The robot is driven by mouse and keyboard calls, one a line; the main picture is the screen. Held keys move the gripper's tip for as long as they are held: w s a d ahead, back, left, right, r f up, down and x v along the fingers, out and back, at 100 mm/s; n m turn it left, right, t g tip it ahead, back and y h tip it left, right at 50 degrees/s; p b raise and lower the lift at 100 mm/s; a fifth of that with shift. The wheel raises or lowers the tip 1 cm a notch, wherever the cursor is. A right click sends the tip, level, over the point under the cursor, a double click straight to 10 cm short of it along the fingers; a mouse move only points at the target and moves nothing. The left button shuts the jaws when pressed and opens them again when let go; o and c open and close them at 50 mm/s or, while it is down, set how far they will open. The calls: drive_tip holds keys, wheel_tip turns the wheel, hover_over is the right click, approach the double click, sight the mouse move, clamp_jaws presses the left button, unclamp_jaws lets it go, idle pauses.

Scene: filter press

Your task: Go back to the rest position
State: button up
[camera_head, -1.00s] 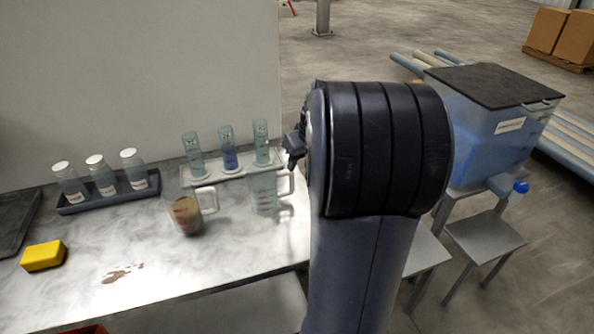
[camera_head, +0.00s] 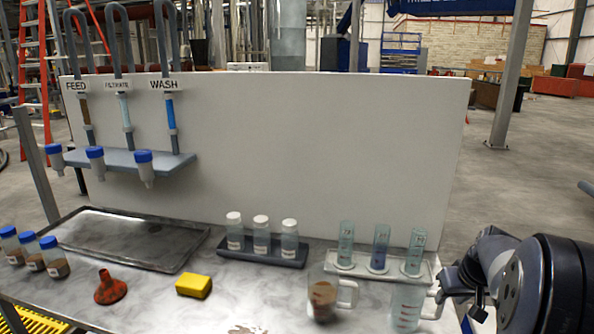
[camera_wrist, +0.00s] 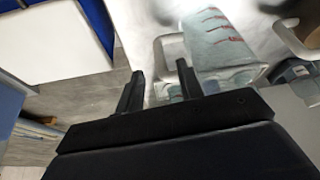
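The fingertips are hard to make out there.
A jug with brown slurry (camera_head: 323,300) stands left of the clear jug. Behind are a rack of cylinders (camera_head: 345,262) and a tray of bottles (camera_head: 262,254). A yellow sponge (camera_head: 194,286), red funnel (camera_head: 110,289) and metal tray (camera_head: 130,238) are leftward. A white panel (camera_head: 300,150) backs the bench.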

sight(442, 307)
drive_tip(key=x, duration=0.6)
drive_tip(key=shift+f, duration=0.1)
drive_tip(key=shift+r, duration=0.2)
